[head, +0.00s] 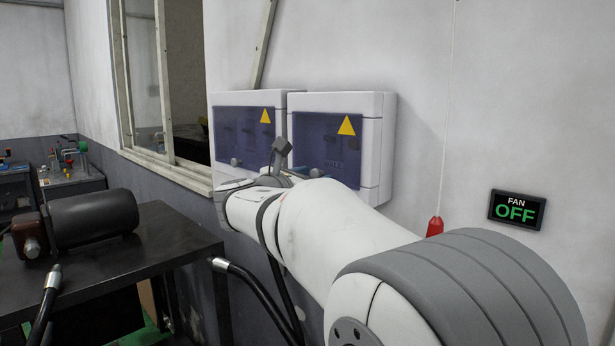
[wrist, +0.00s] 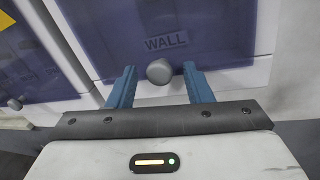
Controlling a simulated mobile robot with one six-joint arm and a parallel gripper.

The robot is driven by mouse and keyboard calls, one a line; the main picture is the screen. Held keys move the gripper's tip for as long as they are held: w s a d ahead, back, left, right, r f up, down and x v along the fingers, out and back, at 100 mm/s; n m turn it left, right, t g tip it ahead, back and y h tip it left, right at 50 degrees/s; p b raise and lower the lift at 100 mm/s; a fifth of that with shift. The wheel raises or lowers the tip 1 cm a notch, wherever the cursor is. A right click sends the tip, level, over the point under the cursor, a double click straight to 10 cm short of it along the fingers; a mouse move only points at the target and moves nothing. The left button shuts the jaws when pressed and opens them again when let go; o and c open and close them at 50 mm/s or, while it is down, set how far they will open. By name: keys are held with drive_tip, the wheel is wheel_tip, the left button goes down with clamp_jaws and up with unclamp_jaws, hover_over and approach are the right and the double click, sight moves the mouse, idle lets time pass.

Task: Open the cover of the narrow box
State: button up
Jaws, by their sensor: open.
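Two white wall boxes with blue tinted covers hang side by side, the left box (head: 245,98) and the right box (head: 372,140). I cannot tell for sure which is the narrow one. Both covers look shut. The right cover (head: 328,130) bears a WALL label, also seen in the wrist view (wrist: 166,43), and a round grey knob (wrist: 159,71) at its lower edge. My gripper (wrist: 159,69) is open, with one blue finger on each side of this knob; contact cannot be told.
The left box's knob (head: 235,161) sits left of my wrist. A red pull handle (head: 435,226) hangs on a cord, and a FAN OFF display (head: 516,209) is on the wall at right. A dark table (head: 165,235) with a motor (head: 92,218) stands at left.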

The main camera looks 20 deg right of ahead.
drive_tip(key=shift+c, duration=0.6)
clamp_jaws()
drive_tip(key=shift+r, duration=0.15)
